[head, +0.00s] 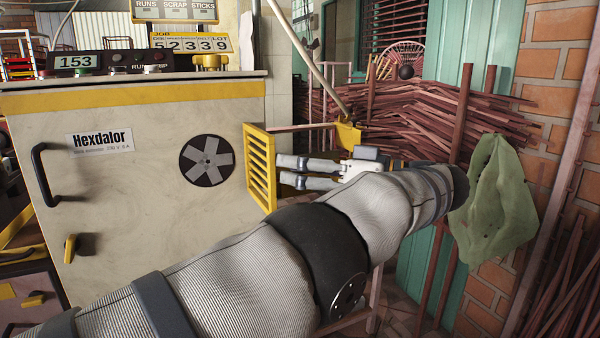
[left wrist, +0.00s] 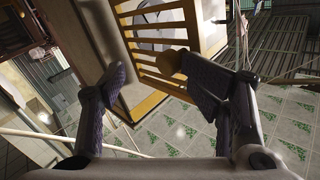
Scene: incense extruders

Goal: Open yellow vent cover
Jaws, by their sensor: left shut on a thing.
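The yellow vent cover (head: 260,168) is a slatted panel at the right side edge of the pale Hexdalor machine (head: 120,210). In the left wrist view the yellow slats of the vent cover (left wrist: 150,45) run beyond my fingers, with a round knob (left wrist: 171,63) by the right fingertip. My left gripper (head: 279,171) reaches the vent cover from the right, its two fingers one above the other. It is shut on the cover, though the exact contact is partly hidden. I cannot tell how far the cover stands from the machine. My right gripper is not in view.
Stacked reddish sticks (head: 420,125) stand behind my left arm. A green cloth (head: 495,205) hangs at the right by a brick wall (head: 550,75). A black door handle (head: 42,175) and a yellow latch (head: 70,247) are on the machine's front. Tiled floor (left wrist: 190,125) shows below.

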